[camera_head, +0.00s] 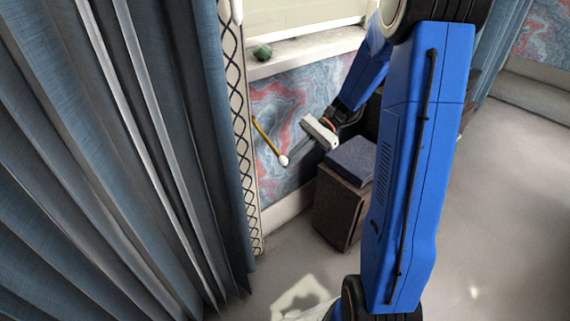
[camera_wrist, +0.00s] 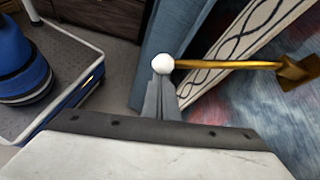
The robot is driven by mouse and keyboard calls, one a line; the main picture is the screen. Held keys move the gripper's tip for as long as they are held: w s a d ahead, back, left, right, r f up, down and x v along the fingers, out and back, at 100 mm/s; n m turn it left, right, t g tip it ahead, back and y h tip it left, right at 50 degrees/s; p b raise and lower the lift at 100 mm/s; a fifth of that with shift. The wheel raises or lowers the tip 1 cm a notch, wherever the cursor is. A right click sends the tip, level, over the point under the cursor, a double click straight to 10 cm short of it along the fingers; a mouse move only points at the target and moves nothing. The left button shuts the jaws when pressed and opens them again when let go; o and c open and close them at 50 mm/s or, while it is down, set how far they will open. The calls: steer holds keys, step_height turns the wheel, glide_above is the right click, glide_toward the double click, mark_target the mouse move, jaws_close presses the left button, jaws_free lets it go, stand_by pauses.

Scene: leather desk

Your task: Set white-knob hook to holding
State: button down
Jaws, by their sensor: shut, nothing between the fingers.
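The white-knob hook is a gold rod (camera_head: 267,136) on the marbled wall, with a round white knob (camera_head: 283,160) at its lower end. In the wrist view the knob (camera_wrist: 163,64) sits just beyond my fingertips, and the rod (camera_wrist: 228,64) runs right to a gold mount (camera_wrist: 298,72). My gripper (camera_head: 293,153) is beside the knob, to its right in the head view. Its fingers (camera_wrist: 162,82) are together with nothing between them. The tips touch or nearly touch the knob; I cannot tell which.
A patterned trim strip (camera_head: 240,130) and blue curtain (camera_head: 110,150) stand left of the hook. A dark brown box-like piece (camera_head: 336,205) with a blue-grey top (camera_head: 352,160) is below my gripper. A green object (camera_head: 262,53) lies on the window sill (camera_head: 305,56). Pale floor is open at right.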

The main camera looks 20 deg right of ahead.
step_height(320, 180, up, 8)
steer(key=s+m+g, duration=0.1)
steer(key=shift+s+d+f, duration=0.2)
steer(key=shift+s+d, duration=0.1)
steer(key=shift+s, duration=0.05)
steer(key=shift+r, duration=0.1)
stand_by(0.3)
